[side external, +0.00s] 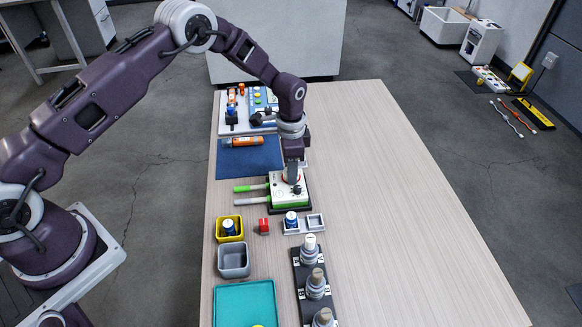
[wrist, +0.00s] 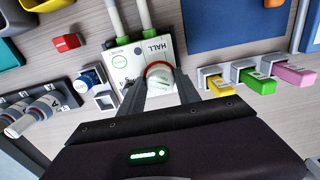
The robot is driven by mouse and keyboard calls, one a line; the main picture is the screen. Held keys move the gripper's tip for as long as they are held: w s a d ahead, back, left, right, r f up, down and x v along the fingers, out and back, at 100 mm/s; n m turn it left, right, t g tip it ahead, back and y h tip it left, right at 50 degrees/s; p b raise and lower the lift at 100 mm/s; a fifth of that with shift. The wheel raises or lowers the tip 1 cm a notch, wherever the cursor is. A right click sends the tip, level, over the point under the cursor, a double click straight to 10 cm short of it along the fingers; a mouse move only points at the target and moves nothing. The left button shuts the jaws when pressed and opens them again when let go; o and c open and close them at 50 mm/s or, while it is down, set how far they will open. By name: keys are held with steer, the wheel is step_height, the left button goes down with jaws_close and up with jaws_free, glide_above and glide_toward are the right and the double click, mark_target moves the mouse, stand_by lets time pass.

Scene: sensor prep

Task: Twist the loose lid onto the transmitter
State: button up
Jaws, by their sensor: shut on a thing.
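My gripper (wrist: 160,86) points down over a white box marked HALL (wrist: 126,66), with a green edge and a red ring on its top. It is shut on a pale round piece (wrist: 161,77), which looks like the lid and sits at the red ring. The fingers hide part of the piece, and I cannot tell how well it is seated. In the side external view my gripper (side external: 292,180) is over the same box (side external: 287,196). Several grey posts with round tops stand in a dark rack (side external: 299,281); I cannot tell whether one is the transmitter.
Two green-ended leads (side external: 250,188) run left from the box. A white two-part tray (side external: 315,222) with a blue-topped piece, a red block (side external: 264,226), a yellow bin (side external: 239,237) and a grey bin (side external: 234,272) are near. A blue mat (side external: 262,160) lies behind. The table's right side is clear.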

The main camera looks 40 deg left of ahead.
stand_by(0.3)
steer(key=o, duration=1.2)
steer(key=shift+r, duration=0.6)
steer(key=shift+r, duration=3)
